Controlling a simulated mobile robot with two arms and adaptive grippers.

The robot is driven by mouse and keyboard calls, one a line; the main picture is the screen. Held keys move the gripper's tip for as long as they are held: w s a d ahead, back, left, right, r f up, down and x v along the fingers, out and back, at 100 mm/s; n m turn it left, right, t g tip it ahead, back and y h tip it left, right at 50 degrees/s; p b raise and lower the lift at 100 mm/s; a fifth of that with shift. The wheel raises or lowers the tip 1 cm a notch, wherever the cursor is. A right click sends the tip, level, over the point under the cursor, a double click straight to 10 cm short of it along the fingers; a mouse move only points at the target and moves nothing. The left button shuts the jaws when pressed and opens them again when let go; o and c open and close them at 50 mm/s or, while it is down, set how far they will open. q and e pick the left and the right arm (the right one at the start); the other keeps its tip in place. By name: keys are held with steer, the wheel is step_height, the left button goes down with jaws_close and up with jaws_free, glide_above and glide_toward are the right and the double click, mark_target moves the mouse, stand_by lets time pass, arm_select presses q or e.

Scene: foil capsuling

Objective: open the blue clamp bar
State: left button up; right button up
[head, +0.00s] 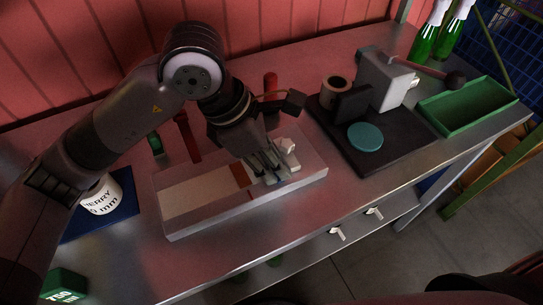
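I cannot make out a blue clamp bar for certain. The dark press stand (392,153) at the right of the bench carries a grey block (385,82), a lever with a dark ball knob (455,80) and a round teal pad (365,137). My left gripper (267,170) points down over the right half of a long pale tray (185,224). Its fingertips are among small pale parts there, so its opening and any hold are unclear. My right gripper is out of view.
A green tray (468,107) and green bottles (436,35) stand at the right. A white labelled roll (100,197) stands on a blue mat (124,185) at the left, with a green box (64,285) in front. The bench's front strip is clear.

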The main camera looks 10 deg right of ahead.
arm_select(q)
jaws_close()
